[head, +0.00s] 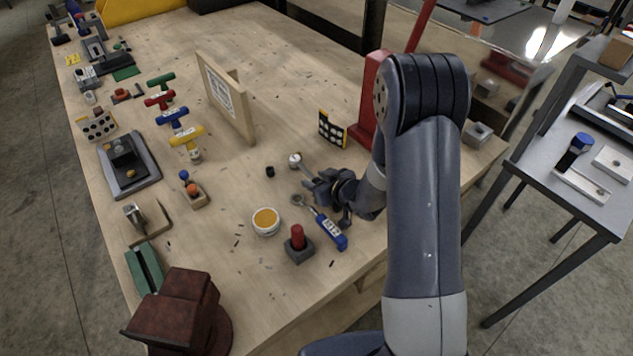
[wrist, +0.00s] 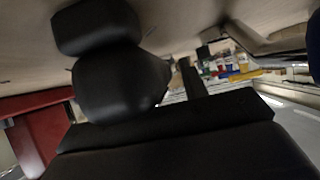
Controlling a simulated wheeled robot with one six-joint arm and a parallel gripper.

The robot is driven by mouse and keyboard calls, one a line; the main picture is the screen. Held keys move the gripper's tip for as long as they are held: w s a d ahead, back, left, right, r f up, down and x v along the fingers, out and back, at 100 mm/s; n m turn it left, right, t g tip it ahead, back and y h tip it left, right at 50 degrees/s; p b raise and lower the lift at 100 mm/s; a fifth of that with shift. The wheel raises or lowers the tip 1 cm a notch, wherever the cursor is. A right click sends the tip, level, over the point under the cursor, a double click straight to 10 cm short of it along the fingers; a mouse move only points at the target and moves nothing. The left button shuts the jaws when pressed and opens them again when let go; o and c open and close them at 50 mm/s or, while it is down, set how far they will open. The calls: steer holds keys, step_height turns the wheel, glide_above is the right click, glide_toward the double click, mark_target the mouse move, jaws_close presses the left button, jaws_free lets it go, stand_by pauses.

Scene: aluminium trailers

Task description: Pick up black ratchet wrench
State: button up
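My gripper (head: 314,186) is low over the workbench, right of its middle, pointing left in the head view. A tool with a round silver head (head: 296,160) lies at its tip, its shaft running towards the fingers. A small dark piece (head: 345,219) shows just below my gripper. I cannot tell which of these, if either, is the black ratchet wrench. A blue-handled tool with a ring end (head: 328,230) lies just in front. In the wrist view, large black gripper parts (wrist: 120,75) fill the middle; no wrench is clear there, and the finger gap is hidden.
A yellow-filled round tin (head: 266,221) and a red peg in a grey block (head: 298,244) stand nearby. A red upright (head: 370,100) and a black-and-yellow dotted plate (head: 332,129) stand behind my gripper. A wooden panel (head: 226,97) stands farther back. Bare wood lies between it and the tools.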

jaws_close()
steer(key=shift+r, duration=0.15)
stand_by(0.4)
